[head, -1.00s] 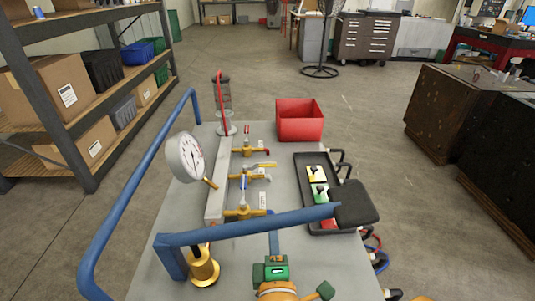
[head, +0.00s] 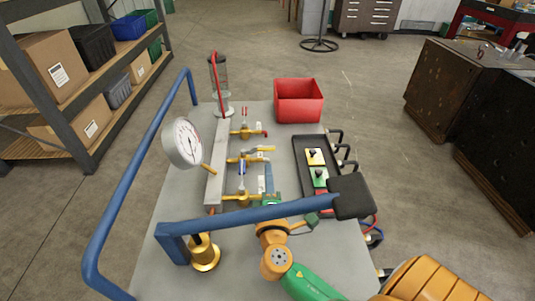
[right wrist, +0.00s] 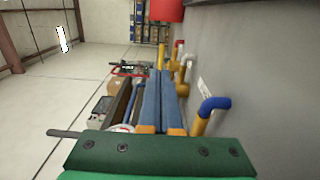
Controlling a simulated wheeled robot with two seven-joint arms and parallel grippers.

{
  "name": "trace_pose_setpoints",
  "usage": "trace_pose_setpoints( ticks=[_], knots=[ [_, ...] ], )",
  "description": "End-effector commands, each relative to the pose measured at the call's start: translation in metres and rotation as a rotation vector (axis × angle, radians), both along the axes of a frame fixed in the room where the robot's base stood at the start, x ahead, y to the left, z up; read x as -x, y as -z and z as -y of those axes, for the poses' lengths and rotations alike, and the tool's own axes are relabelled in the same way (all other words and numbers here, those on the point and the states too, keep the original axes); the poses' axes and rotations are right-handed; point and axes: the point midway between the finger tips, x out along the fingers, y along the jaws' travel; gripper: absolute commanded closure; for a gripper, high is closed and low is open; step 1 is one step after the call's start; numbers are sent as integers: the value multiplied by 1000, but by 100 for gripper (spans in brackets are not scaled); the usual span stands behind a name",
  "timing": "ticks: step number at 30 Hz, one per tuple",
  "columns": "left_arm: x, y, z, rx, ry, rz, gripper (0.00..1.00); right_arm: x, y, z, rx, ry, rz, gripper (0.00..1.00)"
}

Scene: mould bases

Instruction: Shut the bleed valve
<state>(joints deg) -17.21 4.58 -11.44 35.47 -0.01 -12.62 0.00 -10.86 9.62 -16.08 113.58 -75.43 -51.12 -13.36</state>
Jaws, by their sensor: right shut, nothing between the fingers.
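Three brass valves sit in a row along a grey manifold bar (head: 215,172). The far valve has a red handle (head: 245,112), the middle one a yellow handle (head: 262,149) lying to the right, the near one a blue handle (head: 242,169) pointing away. I cannot tell which is the bleed valve. My right gripper (head: 268,168) is shut and empty, right of the near valve, its tips just short of the yellow handle. In the right wrist view its blue fingers (right wrist: 160,88) lie together, with the yellow handle (right wrist: 162,56) just beyond. My left gripper is not in view.
A gauge (head: 183,142) stands left of the manifold, and a blue rail (head: 250,214) crosses in front of it. A black tray (head: 303,170) with coloured blocks lies on the right. A red bin (head: 298,101) and a clear cylinder (head: 220,85) stand at the back.

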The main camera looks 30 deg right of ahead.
Motion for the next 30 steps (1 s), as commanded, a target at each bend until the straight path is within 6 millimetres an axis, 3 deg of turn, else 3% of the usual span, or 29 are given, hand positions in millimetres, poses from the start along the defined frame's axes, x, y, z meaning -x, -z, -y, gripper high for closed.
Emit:
trace_pose_setpoints(
  ticks=[3, 10, 30],
  knots=[
    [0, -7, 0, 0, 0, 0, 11, -21, -3, 13, 2, 1, 1, 100],
    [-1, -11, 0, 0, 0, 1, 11, -46, -1, 28, -1, -1, 0, 100],
    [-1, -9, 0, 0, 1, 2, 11, -51, 1, 36, 2, -48, -1, 100]
  ],
)
